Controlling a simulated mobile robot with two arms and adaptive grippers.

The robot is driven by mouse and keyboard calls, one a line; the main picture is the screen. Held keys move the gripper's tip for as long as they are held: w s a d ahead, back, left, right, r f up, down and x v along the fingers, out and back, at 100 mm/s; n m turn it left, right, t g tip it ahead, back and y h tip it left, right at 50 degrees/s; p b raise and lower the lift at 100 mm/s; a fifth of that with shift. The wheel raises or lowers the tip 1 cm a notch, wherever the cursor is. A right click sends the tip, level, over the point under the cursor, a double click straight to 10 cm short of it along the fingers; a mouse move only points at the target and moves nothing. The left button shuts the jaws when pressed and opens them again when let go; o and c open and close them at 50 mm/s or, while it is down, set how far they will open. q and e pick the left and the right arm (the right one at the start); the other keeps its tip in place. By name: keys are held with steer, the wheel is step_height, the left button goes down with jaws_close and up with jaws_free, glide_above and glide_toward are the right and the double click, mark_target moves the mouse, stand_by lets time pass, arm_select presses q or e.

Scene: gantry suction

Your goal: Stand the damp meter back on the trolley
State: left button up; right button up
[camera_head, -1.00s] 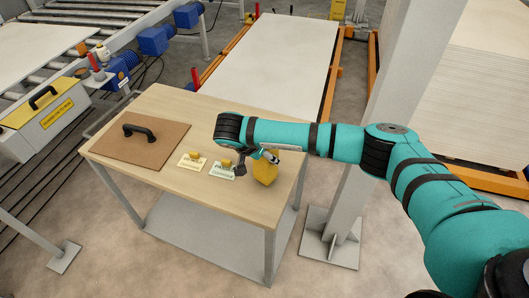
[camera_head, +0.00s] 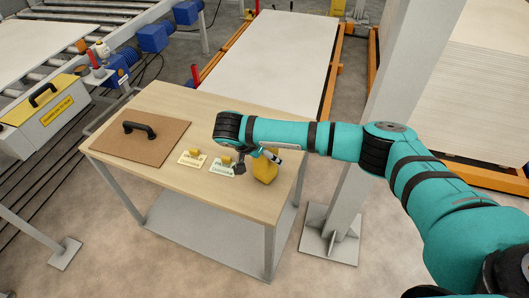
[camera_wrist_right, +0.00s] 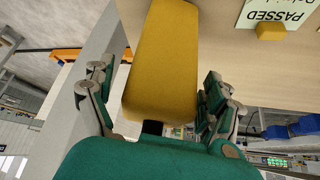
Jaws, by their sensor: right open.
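The yellow damp meter (camera_head: 266,171) is on the wooden top of the trolley (camera_head: 235,198), near its right edge. My right gripper (camera_head: 255,162) is beside it, partly hidden by the arm and the meter. In the right wrist view the meter (camera_wrist_right: 163,65) is a long yellow block lying between the two fingers of the open gripper (camera_wrist_right: 155,92). A finger stands on each side, with a narrow gap visible. I cannot tell whether the meter stands or leans. My left gripper is not in view.
Two small cards with yellow blocks, a cream one (camera_head: 192,159) and a greenish one (camera_head: 222,167), lie left of the meter. A brown board with a black handle (camera_head: 140,140) covers the trolley's left part. A grey post (camera_head: 395,80) rises behind my right arm.

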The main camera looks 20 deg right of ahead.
steer(key=b+v, duration=0.3)
steer(key=v, duration=0.8)
steer(key=shift+s+r, duration=0.15)
steer(key=shift+r, duration=0.05)
